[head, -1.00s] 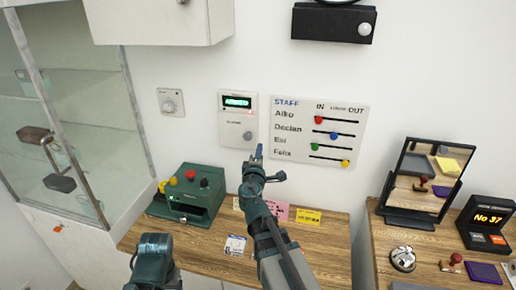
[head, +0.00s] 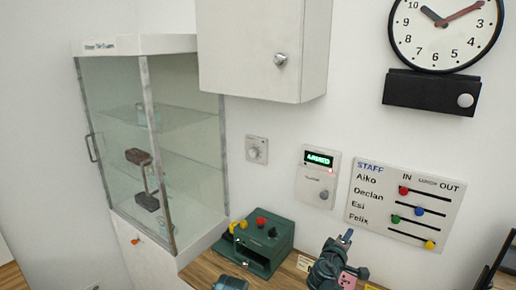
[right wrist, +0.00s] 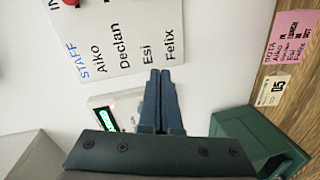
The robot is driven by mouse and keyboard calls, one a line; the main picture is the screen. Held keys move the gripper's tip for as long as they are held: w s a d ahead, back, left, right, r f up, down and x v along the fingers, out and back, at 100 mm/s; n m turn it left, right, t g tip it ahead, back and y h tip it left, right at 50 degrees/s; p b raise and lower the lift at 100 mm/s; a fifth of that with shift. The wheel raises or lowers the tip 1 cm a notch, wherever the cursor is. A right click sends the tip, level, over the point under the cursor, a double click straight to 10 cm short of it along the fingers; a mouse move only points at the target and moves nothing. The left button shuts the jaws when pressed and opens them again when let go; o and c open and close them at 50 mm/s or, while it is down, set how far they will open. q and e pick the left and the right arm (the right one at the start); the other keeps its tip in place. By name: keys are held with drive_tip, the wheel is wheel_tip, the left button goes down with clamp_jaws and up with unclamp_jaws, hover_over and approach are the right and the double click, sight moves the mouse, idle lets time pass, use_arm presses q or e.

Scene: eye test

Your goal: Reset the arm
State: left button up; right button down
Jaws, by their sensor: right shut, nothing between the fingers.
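My right gripper (head: 347,237) is shut and empty, in front of the wall, below and a little right of a white wall panel (head: 311,190) in the head view. The panel has a lit green display (head: 319,159), a small red light and a round grey knob (head: 324,194). The display's word is hard to read. In the right wrist view the shut fingers (right wrist: 160,75) point toward the wall beside the staff board (right wrist: 140,45). The panel (right wrist: 98,101) is partly hidden behind my gripper there.
A green box with coloured buttons (head: 281,240) stands on the wooden desk (head: 205,262). A glass cabinet (head: 115,110) is at left. A white cupboard (head: 240,50), a dial plate (head: 257,150), the staff slider board (head: 385,182) and a clock (head: 445,45) are on the wall.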

drive_tip(key=s+a+f+m+g+y, duration=0.35)
drive_tip(key=s+a+f+g, duration=0.35)
drive_tip(key=a+f, duration=0.4)
drive_tip(key=s+a+f+g+y, duration=0.2)
drive_tip(key=s+a+f+g, duration=0.1)
drive_tip(key=s+a, duration=0.4)
drive_tip(key=s+a+f+g+y, duration=0.3)
drive_tip(key=s+a+f, duration=0.1)
drive_tip(key=s+a, duration=0.2)
drive_tip(key=shift+s+a+f+m, duration=0.15)
drive_tip(key=shift+s+a+m, duration=0.2)
drive_tip(key=shift+a, duration=0.1)
